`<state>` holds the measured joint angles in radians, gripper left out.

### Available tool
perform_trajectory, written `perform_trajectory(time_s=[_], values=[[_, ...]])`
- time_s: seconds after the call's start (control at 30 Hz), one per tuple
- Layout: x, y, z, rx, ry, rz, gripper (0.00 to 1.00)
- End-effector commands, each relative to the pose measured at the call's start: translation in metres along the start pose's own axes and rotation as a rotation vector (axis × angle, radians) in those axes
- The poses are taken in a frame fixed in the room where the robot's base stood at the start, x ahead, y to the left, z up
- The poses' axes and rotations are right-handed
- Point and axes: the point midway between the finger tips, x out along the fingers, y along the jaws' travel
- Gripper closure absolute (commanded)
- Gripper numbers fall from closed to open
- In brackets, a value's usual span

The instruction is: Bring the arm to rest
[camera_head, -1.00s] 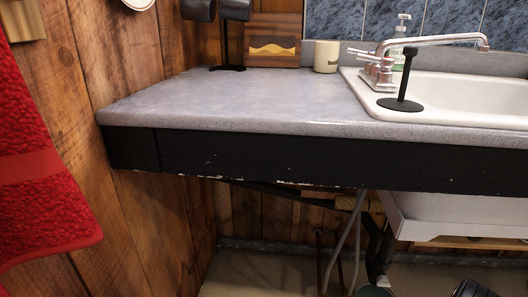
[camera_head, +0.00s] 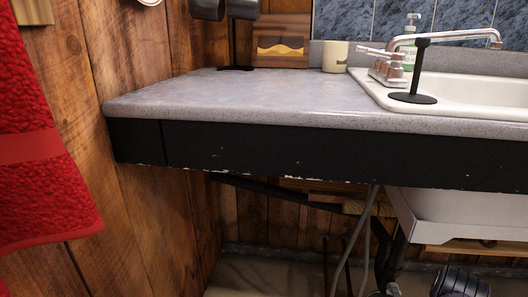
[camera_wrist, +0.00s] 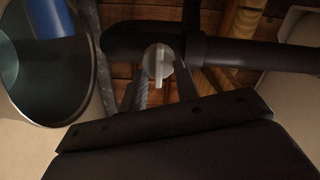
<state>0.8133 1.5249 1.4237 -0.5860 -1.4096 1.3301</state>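My gripper (camera_wrist: 157,90) shows in the wrist view, with two dark fingers standing apart above its wide dark body. Nothing is seen held between the fingers. A grey round fitting with a raised bar (camera_wrist: 158,62) shows beyond the gap, by a thick black pipe (camera_wrist: 240,52); I cannot tell how far off it is. The gripper's fingers cannot be made out in the head view.
The grey countertop (camera_head: 240,95) and its black front board overhang open space, with hoses and drain pipes beneath the white sink (camera_head: 480,92). A red towel (camera_head: 45,150) hangs left. A round bin (camera_wrist: 95,95) holding something blue (camera_wrist: 50,18) fills the wrist view's left.

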Motion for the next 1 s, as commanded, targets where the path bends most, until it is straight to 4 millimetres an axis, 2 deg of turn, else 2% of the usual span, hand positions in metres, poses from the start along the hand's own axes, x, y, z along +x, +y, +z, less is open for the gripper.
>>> perform_trajectory(time_s=[0.3, 0.5, 1.0], values=[[-0.0003, -0.0017, 0.0001, -0.239, 0.0, 0.0, 0.7], [-0.0003, -0.0018, 0.0004, -0.334, 0.0, 0.0, 0.7], [0.0001, -0.0026, 0.0005, -0.367, 0.0, -0.001, 0.7]])
